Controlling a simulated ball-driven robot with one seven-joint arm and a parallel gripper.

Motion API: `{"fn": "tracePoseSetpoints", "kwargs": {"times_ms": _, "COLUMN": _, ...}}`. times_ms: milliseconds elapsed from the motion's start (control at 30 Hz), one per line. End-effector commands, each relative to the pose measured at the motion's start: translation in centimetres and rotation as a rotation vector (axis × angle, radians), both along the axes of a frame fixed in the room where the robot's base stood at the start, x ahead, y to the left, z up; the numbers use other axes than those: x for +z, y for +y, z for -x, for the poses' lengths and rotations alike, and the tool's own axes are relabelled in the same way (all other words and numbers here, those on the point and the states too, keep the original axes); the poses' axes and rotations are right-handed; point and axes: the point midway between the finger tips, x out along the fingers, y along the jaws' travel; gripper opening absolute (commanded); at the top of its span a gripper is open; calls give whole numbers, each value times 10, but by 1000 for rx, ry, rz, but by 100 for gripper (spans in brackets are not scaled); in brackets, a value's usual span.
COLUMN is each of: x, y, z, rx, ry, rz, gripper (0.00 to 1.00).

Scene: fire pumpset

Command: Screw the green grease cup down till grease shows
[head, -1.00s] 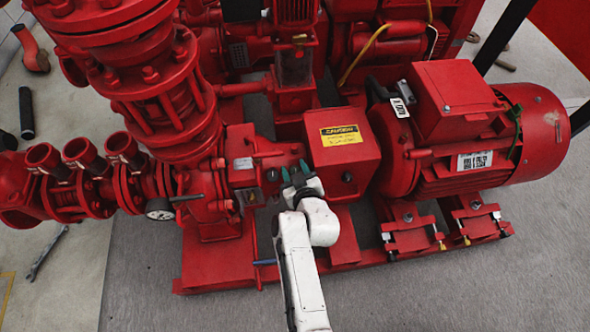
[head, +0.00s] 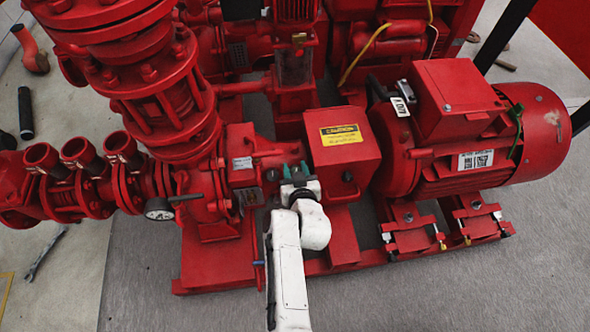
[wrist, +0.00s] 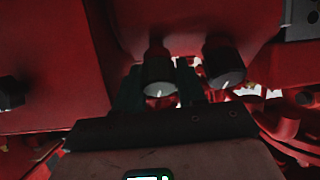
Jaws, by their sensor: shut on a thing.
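My gripper (head: 293,170), with dark green fingers, is at the red bearing housing (head: 240,150) left of the coupling guard. In the wrist view the fingers (wrist: 160,88) stand on both sides of a dark round cup (wrist: 158,70) and are shut on it. This cup is in deep shade, so I cannot make out its green colour or any grease. A second dark cup (wrist: 224,66) sits beside it, outside the fingers. In the head view a dark cup (head: 271,175) shows just left of my gripper; the held cup is hidden there.
The red coupling guard (head: 342,150) with a yellow label is close on the right, with a black knob (head: 347,176). The motor (head: 470,130) stands farther right. A pressure gauge (head: 158,209) with a dark lever is left. Grey floor (head: 420,300) is open in front.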

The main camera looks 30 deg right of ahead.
Motion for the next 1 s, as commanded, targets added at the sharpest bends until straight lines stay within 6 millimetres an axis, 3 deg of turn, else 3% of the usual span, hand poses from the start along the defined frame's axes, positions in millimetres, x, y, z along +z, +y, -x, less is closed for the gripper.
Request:
{"fn": "tracePoseSetpoints", "kwargs": {"times_ms": 600, "x": 2, "y": -2, "z": 1, "rx": -411, "ry": -127, "rz": -390, "gripper": 9}}
{"fn": "tracePoseSetpoints", "kwargs": {"times_ms": 1000, "x": 1, "y": -3, "z": 2, "rx": -583, "ry": -181, "rz": -552, "gripper": 8}}
